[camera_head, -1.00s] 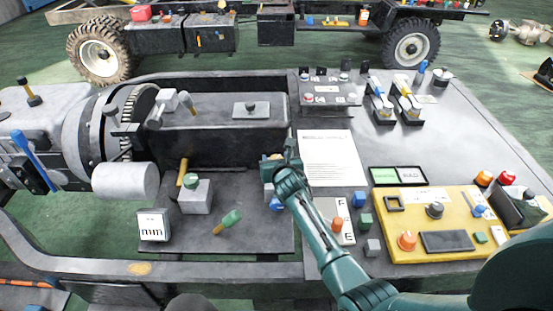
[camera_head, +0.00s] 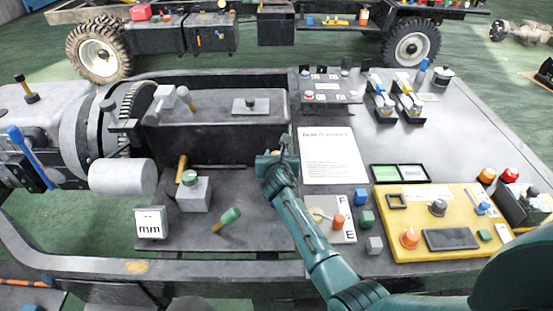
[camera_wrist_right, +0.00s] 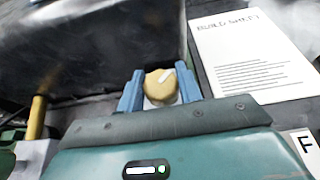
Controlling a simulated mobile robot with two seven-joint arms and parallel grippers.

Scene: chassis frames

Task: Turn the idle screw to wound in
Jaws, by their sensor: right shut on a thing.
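The idle screw appears to be the round tan knob with a white mark (camera_wrist_right: 160,86) in the right wrist view. It sits between the two blue fingers of my right gripper (camera_wrist_right: 160,92), which is shut on its sides. In the head view my right gripper (camera_head: 272,160) is at the front right corner of the long black block, left of the white sheet. The knob is mostly hidden there by the gripper. Its lower part and mount are hidden in the wrist view too. My left gripper is not in view.
The build sheet (camera_head: 331,156) lies just right of the gripper. A plate marked F and E (camera_head: 347,232) with an orange knob is beside my forearm. A yellow panel (camera_head: 408,250) is at the right.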

